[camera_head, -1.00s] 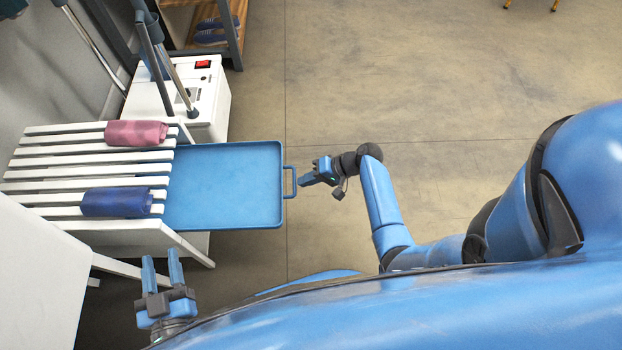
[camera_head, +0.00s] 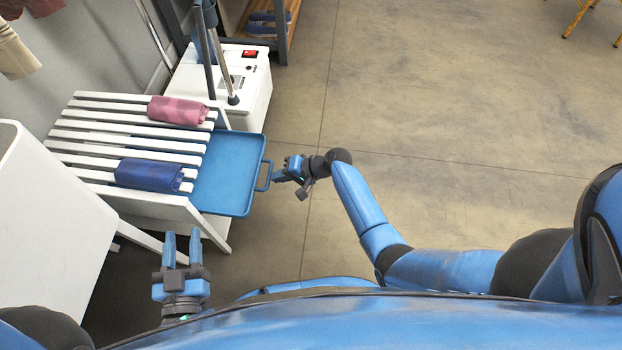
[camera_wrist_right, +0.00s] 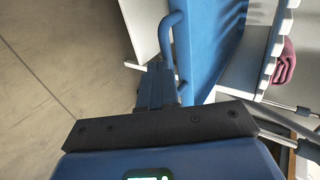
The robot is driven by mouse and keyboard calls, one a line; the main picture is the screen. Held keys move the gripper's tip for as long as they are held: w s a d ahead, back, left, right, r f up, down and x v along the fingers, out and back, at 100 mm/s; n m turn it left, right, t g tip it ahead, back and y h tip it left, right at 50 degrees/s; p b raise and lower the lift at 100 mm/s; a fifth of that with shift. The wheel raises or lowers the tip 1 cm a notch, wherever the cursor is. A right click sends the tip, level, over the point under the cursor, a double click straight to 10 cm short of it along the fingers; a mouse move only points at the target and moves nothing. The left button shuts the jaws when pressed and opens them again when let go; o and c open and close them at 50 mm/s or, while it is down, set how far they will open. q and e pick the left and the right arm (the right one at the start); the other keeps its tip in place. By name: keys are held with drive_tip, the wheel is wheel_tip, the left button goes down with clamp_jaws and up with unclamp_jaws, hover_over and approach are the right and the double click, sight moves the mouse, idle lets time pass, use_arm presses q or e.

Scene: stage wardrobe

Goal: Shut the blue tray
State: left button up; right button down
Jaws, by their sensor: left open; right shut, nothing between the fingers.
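The blue tray (camera_head: 228,172) sticks out partway from under a white slatted bench (camera_head: 112,150). Its handle (camera_head: 264,176) is on its right end. My right gripper (camera_head: 277,176) is shut and empty, with its fingertips at the handle; I cannot tell if they touch. In the right wrist view the tray (camera_wrist_right: 205,45) fills the upper middle, and the fingers (camera_wrist_right: 158,75) are close by the curved handle (camera_wrist_right: 170,40). My left gripper (camera_head: 182,246) is open and empty, in front of the bench at the lower left.
A rolled pink cloth (camera_head: 178,110) and a rolled blue cloth (camera_head: 149,174) lie on the slats. A white box (camera_head: 232,85) with a red switch stands behind the tray. A white panel (camera_head: 50,225) is at the left.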

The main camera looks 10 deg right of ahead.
sight(221, 173)
drive_tip(key=w+a+b, duration=0.1)
drive_tip(key=a, duration=0.4)
drive_tip(key=w+a+b, duration=0.2)
drive_tip(key=a, duration=0.2)
drive_tip(key=w+a+b, duration=0.1)
drive_tip(key=a, duration=0.4)
drive_tip(key=shift+w+a+f, duration=0.15)
drive_tip(key=shift+a, duration=0.2)
drive_tip(key=shift+a+r, duration=0.1)
drive_tip(key=shift+r, duration=0.1)
drive_tip(key=shift+w+r, duration=0.1)
